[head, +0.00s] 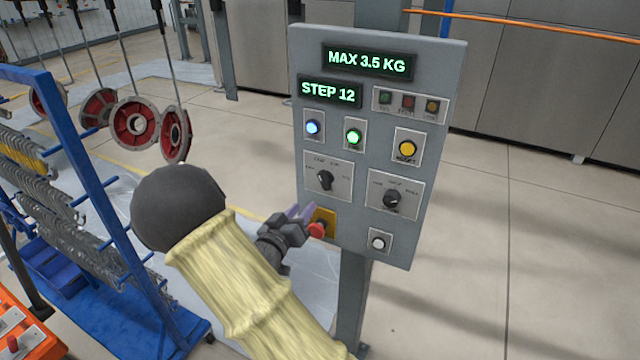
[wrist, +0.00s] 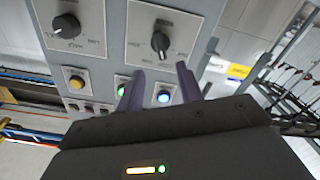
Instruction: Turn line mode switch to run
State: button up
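A grey control panel (head: 378,100) carries two black rotary switches on white plates. The left switch (head: 325,180) has its labels around it too small to read. I cannot tell which is the line mode switch. In the wrist view, the panel looks upside down: the left switch (wrist: 160,42) is just past the fingertips, and the right switch (wrist: 66,25) is at upper left. My gripper (head: 300,212) is at the panel's lower left, its purple fingers apart and empty in the wrist view (wrist: 159,72).
A red button on a yellow plate (head: 325,218) is close beside my gripper. Blue (head: 313,127) and green (head: 353,136) lights are lit above the switches. A yellow button (head: 407,148) and white button (head: 378,242) are nearby. A blue rack (head: 85,170) stands left.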

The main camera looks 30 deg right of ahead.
aim_at(322, 184)
jog(key=p+x, duration=0.3)
jog(key=x, duration=0.7)
jog(key=shift+r, duration=0.1)
jog(key=shift+w+d, duration=0.3)
jog(key=shift+d, duration=0.05)
jog(key=shift+c, duration=0.5)
grip_shut()
